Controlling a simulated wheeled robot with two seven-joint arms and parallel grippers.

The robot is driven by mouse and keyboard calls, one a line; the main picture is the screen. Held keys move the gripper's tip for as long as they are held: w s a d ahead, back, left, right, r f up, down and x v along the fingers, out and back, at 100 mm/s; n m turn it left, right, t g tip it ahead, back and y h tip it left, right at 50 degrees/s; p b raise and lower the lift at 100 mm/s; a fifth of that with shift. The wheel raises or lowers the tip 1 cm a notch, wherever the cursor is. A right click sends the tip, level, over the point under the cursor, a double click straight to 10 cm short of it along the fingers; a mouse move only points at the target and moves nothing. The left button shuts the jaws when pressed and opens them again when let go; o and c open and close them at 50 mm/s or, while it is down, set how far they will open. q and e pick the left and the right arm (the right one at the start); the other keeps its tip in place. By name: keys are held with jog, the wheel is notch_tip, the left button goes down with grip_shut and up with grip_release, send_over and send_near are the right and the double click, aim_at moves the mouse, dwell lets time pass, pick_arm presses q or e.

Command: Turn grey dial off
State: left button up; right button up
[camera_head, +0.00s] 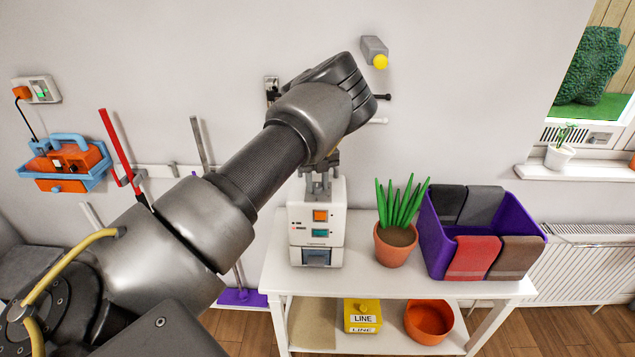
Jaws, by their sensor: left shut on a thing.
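A white appliance (317,217) with an orange button (320,215) and a teal button (320,233) stands on the left part of the white table. My left gripper (320,188) points down at the top of this appliance, below my bent wrist. Its fingers are shut on a small grey part there, which looks like the grey dial. The fingers and my arm hide most of the dial, so its setting cannot be read. My right gripper is not in view.
A potted plant (396,243) and a purple bin (436,245) with cloths stand right of the appliance on the white table (400,283). A grey wall box with a yellow knob (380,62) and wall pegs (381,97) are close to my wrist.

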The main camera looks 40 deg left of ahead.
aim_at(318, 186)
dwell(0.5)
pick_arm(q)
jog(key=o, duration=1)
jog(key=shift+w+r, duration=0.1)
jog(key=shift+r, duration=0.2)
jog(key=shift+r+b, duration=1.3)
jog(key=shift+r, duration=3.8)
